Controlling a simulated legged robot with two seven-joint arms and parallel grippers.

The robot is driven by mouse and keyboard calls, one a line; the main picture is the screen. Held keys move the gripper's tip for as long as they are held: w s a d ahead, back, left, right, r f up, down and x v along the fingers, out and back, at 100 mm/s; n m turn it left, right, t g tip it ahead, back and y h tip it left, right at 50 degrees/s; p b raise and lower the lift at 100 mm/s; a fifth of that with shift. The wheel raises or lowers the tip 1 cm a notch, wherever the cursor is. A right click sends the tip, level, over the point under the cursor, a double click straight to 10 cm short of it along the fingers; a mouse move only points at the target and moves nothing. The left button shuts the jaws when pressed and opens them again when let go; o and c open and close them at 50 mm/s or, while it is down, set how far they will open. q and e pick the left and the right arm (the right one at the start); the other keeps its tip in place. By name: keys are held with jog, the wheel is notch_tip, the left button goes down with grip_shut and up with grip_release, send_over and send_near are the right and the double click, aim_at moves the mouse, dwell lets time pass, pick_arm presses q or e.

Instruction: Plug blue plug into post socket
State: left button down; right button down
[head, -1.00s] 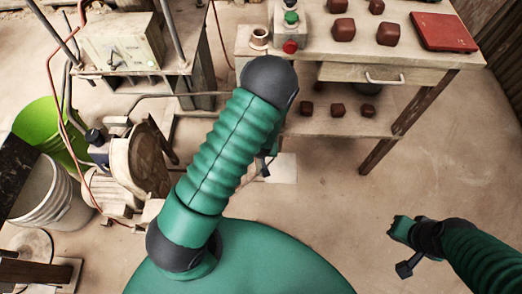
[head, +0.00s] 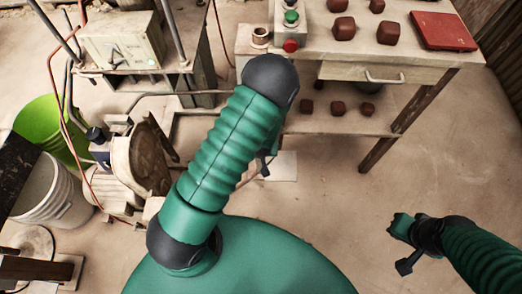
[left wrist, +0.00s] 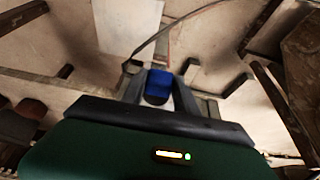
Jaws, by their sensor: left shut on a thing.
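In the left wrist view, the blue plug (left wrist: 158,84) sits between the fingers of my left gripper (left wrist: 159,72), which is shut on it. A cable shows beyond the plug and runs up to the right. In the head view, my left arm hides the plug and most of that gripper; only a dark part shows beside the arm. My right gripper (head: 399,225) hangs over bare floor at the right, away from the furniture; its fingers are too small to read. I cannot pick out the post socket with certainty in either view.
A workbench (head: 430,72) with red-brown blocks and a red slab (head: 443,31) stands at the back right. Green and red buttons (head: 290,45) are on its left end. A motor (head: 140,160), a green bucket (head: 50,128) and a white bucket (head: 62,195) stand left. Floor at right is clear.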

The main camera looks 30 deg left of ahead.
pick_arm(q)
jog(key=shift+w+a, duration=0.25)
jog(key=shift+w, duration=0.1)
dwell(0.7)
jog(key=c, duration=0.9)
grip_release()
jog(key=shift+o, duration=0.2)
jog(key=p+v, duration=0.7)
jog(key=v, duration=1)
